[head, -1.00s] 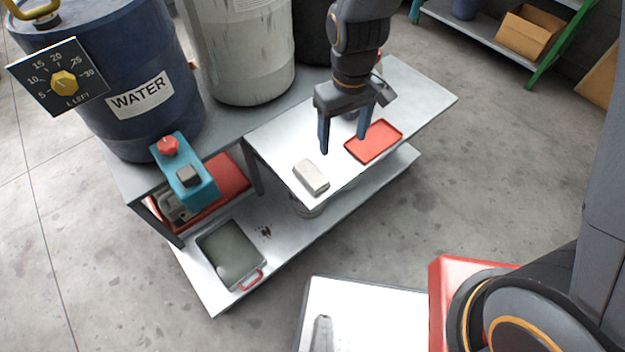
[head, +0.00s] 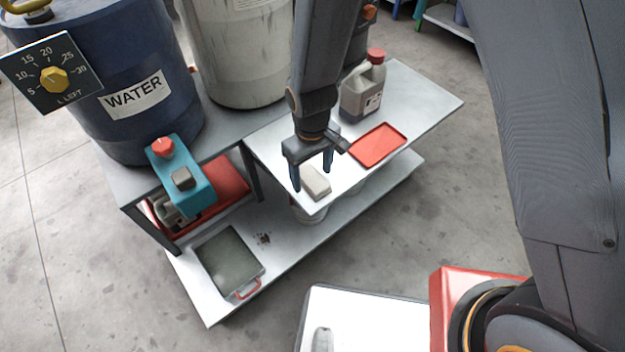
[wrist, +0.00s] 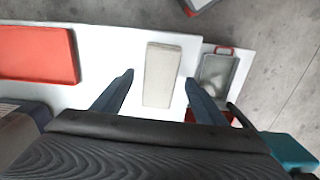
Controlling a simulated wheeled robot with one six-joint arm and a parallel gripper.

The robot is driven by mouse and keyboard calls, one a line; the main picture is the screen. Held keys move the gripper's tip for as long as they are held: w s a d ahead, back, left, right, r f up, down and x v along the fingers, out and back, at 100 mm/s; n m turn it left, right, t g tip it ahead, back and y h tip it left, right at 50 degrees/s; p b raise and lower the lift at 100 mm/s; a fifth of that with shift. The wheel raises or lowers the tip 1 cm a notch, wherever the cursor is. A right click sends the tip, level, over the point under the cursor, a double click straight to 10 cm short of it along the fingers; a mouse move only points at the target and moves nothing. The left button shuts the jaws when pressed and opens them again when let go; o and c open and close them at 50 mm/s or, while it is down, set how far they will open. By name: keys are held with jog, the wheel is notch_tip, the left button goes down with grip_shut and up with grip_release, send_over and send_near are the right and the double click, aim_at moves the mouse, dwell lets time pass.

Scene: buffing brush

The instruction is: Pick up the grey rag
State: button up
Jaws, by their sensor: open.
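The grey rag (head: 314,182) is a pale, folded block lying near the front corner of the white upper tabletop. In the wrist view the rag (wrist: 161,74) shows as a light grey rectangle between and beyond my two fingers. My gripper (head: 312,180) is open, with its fingers pointing down around the rag's far part in the head view. In the wrist view my gripper (wrist: 158,82) holds nothing, with clear white table on both sides of the rag. I cannot tell how high the fingertips are above the table.
A red tray (head: 377,145) lies right of the rag, with a jug (head: 362,92) behind it. A teal box with a red knob (head: 182,175) stands at left. A grey basin (head: 229,262) sits on the lower shelf. The water barrel (head: 110,80) stands behind.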

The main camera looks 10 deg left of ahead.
aim_at(312, 177)
jog(key=c, duration=1.1)
notch_tip(312, 177, up, 10)
jog(key=shift+p, duration=0.6)
jog(key=shift+c, duration=0.2)
